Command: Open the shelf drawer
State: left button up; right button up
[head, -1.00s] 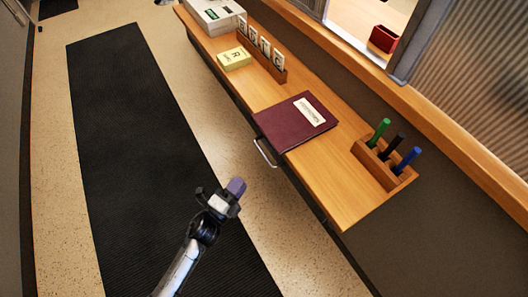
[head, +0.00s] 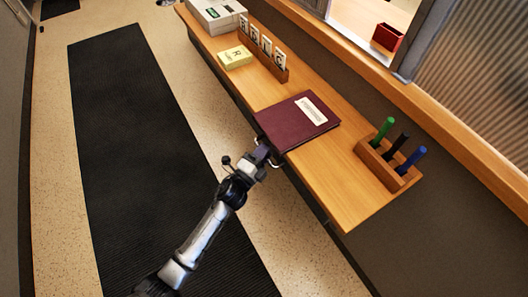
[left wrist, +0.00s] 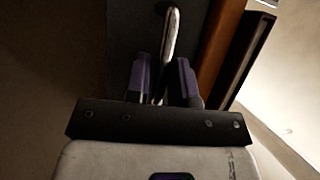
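The shelf (head: 345,195) is a long wooden board along the wall. The drawer's silver bar handle (head: 276,164) sticks out from under its front edge, below the maroon book; the handle also shows in the left wrist view (left wrist: 170,38). The dark drawer front (left wrist: 135,35) shows behind it there, and the book and shelf hide most of it in the head view. My left gripper (head: 264,154) is at the handle. In the left wrist view its two purple-tipped fingers (left wrist: 162,78) are apart, with the bar between them. My right gripper is in neither view.
On the shelf are the maroon book (head: 297,122), a pen holder (head: 385,165) with three pens, a yellow box (head: 235,58), a row of letter tiles (head: 262,47) and a white box (head: 215,14). The floor with a black mat (head: 150,130) is clear.

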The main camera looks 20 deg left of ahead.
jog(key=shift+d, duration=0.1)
pick_arm(q)
jog(key=shift+c, duration=0.6)
grip_shut()
